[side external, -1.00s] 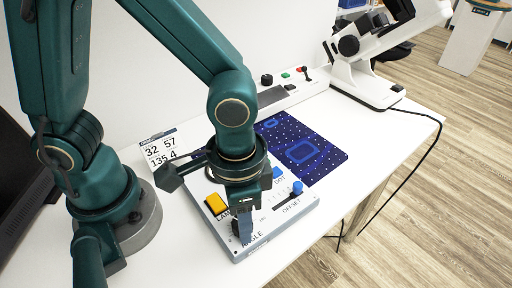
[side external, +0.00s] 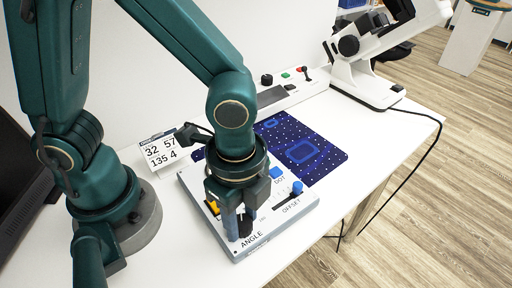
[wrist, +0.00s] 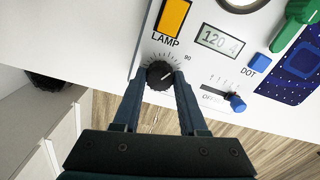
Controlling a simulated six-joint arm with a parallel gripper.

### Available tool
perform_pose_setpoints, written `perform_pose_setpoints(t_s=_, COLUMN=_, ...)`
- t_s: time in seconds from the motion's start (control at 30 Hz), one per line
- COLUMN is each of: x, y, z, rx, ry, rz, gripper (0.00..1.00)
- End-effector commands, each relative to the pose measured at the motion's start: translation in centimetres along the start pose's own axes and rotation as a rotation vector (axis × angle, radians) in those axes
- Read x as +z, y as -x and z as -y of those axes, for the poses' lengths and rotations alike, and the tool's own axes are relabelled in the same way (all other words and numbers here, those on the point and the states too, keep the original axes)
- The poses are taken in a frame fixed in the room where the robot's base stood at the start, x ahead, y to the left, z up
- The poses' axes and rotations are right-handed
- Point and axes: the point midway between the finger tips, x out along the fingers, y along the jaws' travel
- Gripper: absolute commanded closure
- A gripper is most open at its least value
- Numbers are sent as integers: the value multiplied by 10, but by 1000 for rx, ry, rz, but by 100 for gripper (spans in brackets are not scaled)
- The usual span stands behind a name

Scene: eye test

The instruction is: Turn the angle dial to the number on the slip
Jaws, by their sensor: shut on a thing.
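The black angle dial (wrist: 160,75) sits on the white panel (wrist: 206,72) beside a printed scale with a 90 mark. My gripper (wrist: 158,84) has one finger on each side of the dial and is shut on it. In the side view my gripper (side external: 240,230) points down over the panel by the word ANGLE and hides much of the dial. The panel's display (wrist: 219,39) seems to read 120 and a 4. The white slip (side external: 160,150) behind the panel shows 32, 57, 135 and 4.
A yellow LAMP button (wrist: 173,17), a blue DOT button (wrist: 257,63) and a blue OFFSET slider knob (wrist: 237,103) sit near the dial. A blue patterned mat (side external: 318,150) and a white microscope (side external: 365,80) stand beyond the panel.

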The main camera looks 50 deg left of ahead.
Motion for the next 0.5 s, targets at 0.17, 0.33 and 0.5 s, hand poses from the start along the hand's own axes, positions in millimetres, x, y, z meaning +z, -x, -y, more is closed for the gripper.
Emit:
perform_pose_setpoints(t_s=0.17, x=0, y=0, z=1, rx=-5, ry=-123, rz=-1, gripper=100)
perform_pose_setpoints(t_s=0.33, x=0, y=0, z=1, rx=-6, ry=-205, rz=-1, gripper=100)
perform_pose_setpoints(t_s=0.5, x=0, y=0, z=1, rx=-6, ry=-252, rz=-1, gripper=100)
